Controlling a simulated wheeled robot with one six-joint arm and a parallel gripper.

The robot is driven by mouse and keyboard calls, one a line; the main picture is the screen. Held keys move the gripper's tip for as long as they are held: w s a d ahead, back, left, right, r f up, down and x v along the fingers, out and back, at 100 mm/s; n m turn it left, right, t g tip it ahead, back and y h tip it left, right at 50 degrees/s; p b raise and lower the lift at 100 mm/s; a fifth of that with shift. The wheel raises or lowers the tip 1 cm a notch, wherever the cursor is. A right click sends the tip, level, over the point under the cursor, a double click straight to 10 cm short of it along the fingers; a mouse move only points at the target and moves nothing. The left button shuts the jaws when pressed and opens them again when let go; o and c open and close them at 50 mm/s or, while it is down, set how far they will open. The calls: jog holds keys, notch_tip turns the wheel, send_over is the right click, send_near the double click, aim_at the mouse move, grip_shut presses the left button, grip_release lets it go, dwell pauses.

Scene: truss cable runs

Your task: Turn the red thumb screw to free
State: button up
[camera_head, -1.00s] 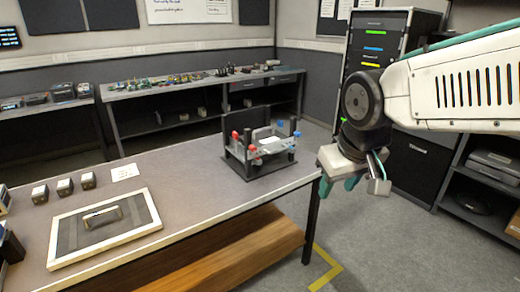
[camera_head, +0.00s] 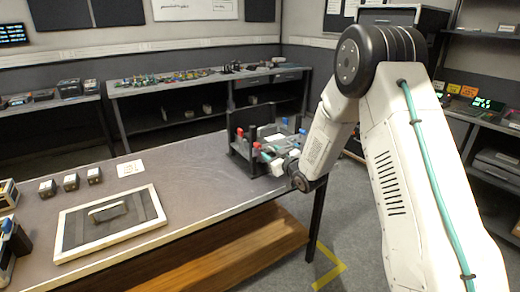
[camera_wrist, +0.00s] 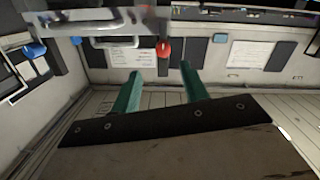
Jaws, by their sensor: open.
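A dark fixture (camera_head: 240,160) with uprights and a grey frame stands near the right end of the bench. In the wrist view a red thumb screw (camera_wrist: 163,48) hangs at the grey frame (camera_wrist: 100,27), just beyond and between my fingertips. My gripper (camera_wrist: 162,70) is open, with two teal fingers apart and nothing between them. Its tips look close to the screw, but I cannot tell whether they touch it. In the head view my arm hides part of the fixture's front right.
Blue knobs (camera_head: 284,120) sit on the fixture; one (camera_wrist: 35,50) shows left in the wrist view. A framed panel with a handle (camera_head: 110,222), several small blocks (camera_head: 71,182) and a white card (camera_head: 131,168) lie on the bench (camera_head: 180,185). The bench between panel and fixture is clear.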

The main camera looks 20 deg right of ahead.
aim_at(259, 148)
jog(key=shift+t+y, duration=0.3)
jog(key=shift+y, duration=0.1)
jog(key=x, duration=0.2)
jog(key=f+x, duration=0.1)
jog(key=x, duration=0.5)
jog(key=shift+a+f, duration=0.1)
jog(key=shift+f, duration=0.15)
grip_shut()
